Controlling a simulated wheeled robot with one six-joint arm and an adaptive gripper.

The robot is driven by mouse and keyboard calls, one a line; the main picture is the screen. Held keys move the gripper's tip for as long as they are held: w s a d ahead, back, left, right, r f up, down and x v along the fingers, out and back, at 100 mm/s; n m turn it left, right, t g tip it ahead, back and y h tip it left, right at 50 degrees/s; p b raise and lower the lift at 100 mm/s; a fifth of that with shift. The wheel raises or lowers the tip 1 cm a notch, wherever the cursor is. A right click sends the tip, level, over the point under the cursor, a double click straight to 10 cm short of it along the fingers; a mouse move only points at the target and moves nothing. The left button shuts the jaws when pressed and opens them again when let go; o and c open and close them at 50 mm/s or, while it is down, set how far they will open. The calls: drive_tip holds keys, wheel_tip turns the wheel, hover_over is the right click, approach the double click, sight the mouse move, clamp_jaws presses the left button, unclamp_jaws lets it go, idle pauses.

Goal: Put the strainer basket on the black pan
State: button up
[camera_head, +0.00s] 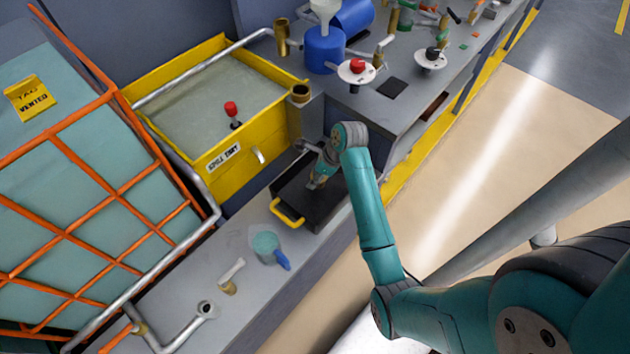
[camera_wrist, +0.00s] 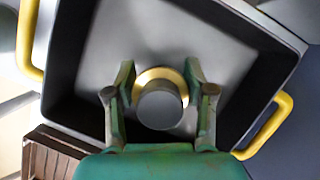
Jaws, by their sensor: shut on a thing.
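The black pan (camera_head: 330,207) is a square tray with yellow handles on the grey ledge in front of the yellow tank. It fills much of the wrist view (camera_wrist: 235,50), with dark walls and a grey floor. My gripper (camera_head: 316,183) is inside the pan's outline, pointing down. In the wrist view my gripper (camera_wrist: 160,92) has its two fingers on either side of the strainer basket (camera_wrist: 160,106), a grey round body with a brass rim, and is shut on it. The basket is over the pan's floor; I cannot tell whether it touches.
A teal cup with a blue handle (camera_head: 265,246) and a small pale fitting (camera_head: 230,277) lie on the ledge to the left. The yellow tank (camera_head: 228,160) stands behind the pan. A bench with a blue container (camera_head: 324,50) and valves is at the back right.

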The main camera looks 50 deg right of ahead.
drive_tip(key=shift+f, duration=1.85)
drive_tip(key=shift+f, duration=0.1)
drive_tip(key=o, duration=1.2)
drive_tip(key=v, duration=1.2)
